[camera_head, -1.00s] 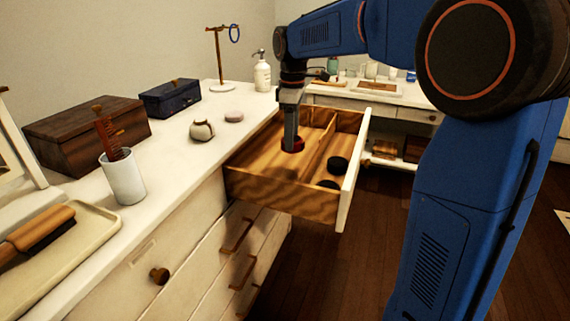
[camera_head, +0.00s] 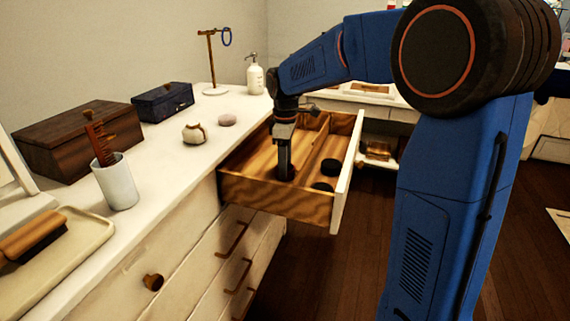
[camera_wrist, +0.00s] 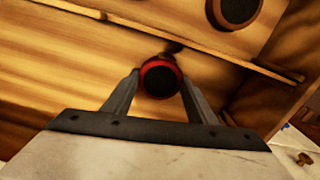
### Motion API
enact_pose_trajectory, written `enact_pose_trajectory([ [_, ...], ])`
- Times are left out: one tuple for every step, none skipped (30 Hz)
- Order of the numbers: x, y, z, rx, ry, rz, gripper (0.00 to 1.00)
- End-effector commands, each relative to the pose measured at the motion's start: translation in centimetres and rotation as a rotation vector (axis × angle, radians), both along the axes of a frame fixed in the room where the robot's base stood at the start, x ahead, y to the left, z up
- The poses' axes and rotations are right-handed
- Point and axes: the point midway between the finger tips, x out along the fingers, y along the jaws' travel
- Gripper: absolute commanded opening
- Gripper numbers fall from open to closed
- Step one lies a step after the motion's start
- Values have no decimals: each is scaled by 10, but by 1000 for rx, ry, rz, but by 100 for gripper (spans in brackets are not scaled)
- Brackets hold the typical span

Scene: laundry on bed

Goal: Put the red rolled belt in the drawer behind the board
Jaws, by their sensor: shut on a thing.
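The red rolled belt (camera_wrist: 159,77) is between the two fingertips of my gripper (camera_wrist: 157,84) in the wrist view, with a dark round centre. My gripper (camera_head: 284,174) is shut on it and points straight down inside the open drawer (camera_head: 275,198). The belt is in the compartment left of the drawer's lengthwise board (camera_head: 317,146). In the head view the fingers mostly hide the belt. I cannot tell whether it touches the drawer floor.
Two dark rolls, one at the back (camera_head: 331,167) and one nearer (camera_head: 323,187), lie right of the board. The white dresser top (camera_head: 180,158) holds a round jar (camera_head: 194,133), a pink disc (camera_head: 227,120) and a cup with a comb (camera_head: 117,182).

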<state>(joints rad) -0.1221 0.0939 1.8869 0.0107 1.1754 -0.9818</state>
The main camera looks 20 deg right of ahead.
Motion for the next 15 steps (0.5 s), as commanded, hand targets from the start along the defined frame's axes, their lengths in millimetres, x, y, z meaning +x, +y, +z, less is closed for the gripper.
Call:
enact_pose_trajectory([
  [0, 0, 0, 0, 0, 0, 26],
  [0, 0, 0, 0, 0, 0, 26],
  [0, 0, -1, 0, 0, 0, 26],
  [0, 0, -2, 0, 0, 0, 26],
  [0, 0, -3, 0, 0, 0, 54],
  [0, 0, -2, 0, 0, 0, 64],
  [0, 0, -2, 0, 0, 0, 70],
  [0, 0, -2, 0, 0, 0, 70],
  [0, 0, -2, 0, 0, 0, 70],
  [0, 0, -2, 0, 0, 0, 70],
  [0, 0, -2, 0, 0, 0, 70],
  [0, 0, -2, 0, 0, 0, 70],
  [0, 0, -2, 0, 0, 0, 70],
  [0, 0, -2, 0, 0, 0, 70],
  [0, 0, -2, 0, 0, 0, 70],
])
